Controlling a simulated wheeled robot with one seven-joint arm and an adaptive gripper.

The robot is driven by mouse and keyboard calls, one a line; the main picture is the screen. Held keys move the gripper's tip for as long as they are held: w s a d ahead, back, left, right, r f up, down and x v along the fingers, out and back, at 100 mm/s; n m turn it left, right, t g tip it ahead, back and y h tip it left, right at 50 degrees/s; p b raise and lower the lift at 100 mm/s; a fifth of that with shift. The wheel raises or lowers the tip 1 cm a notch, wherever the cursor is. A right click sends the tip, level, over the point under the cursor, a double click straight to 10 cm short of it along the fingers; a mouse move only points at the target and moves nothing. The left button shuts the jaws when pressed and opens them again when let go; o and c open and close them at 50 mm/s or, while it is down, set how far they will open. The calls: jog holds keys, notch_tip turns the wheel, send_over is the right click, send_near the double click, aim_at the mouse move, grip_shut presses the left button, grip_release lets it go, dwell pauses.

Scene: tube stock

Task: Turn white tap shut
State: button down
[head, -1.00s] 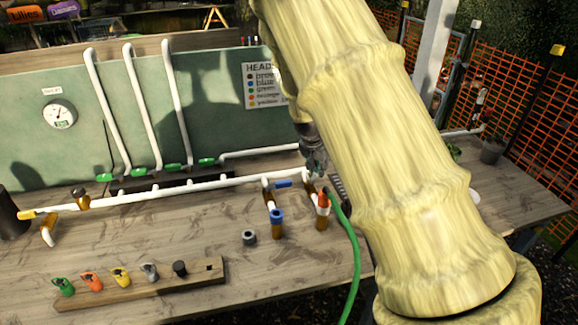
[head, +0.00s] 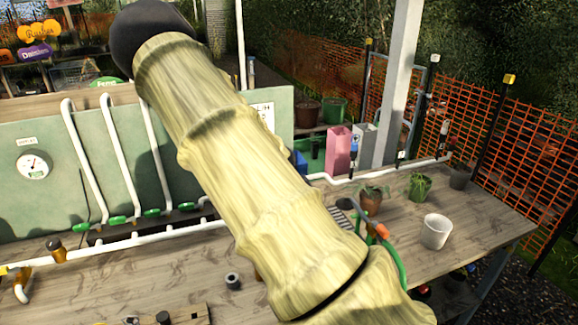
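I cannot make out a tap that is clearly white. A white pipe (head: 150,239) runs along the bench at the left and passes behind my arm. Green-handled valves (head: 152,212) sit at the feet of three upright white pipes (head: 121,153). Another white pipe (head: 382,173) runs along the back right, with dark upright fittings (head: 401,158) on it. An orange tap head (head: 382,231) with a green hose shows just right of my arm. My arm crosses the middle of the view and hides much of the bench. My gripper is not visible.
A white pot (head: 436,232) and potted plants (head: 419,187) stand on the right of the wooden bench (head: 480,216). A pink box (head: 339,150) is behind. A grey ring (head: 232,281) lies left of my arm. Orange mesh fencing (head: 500,150) closes the right side.

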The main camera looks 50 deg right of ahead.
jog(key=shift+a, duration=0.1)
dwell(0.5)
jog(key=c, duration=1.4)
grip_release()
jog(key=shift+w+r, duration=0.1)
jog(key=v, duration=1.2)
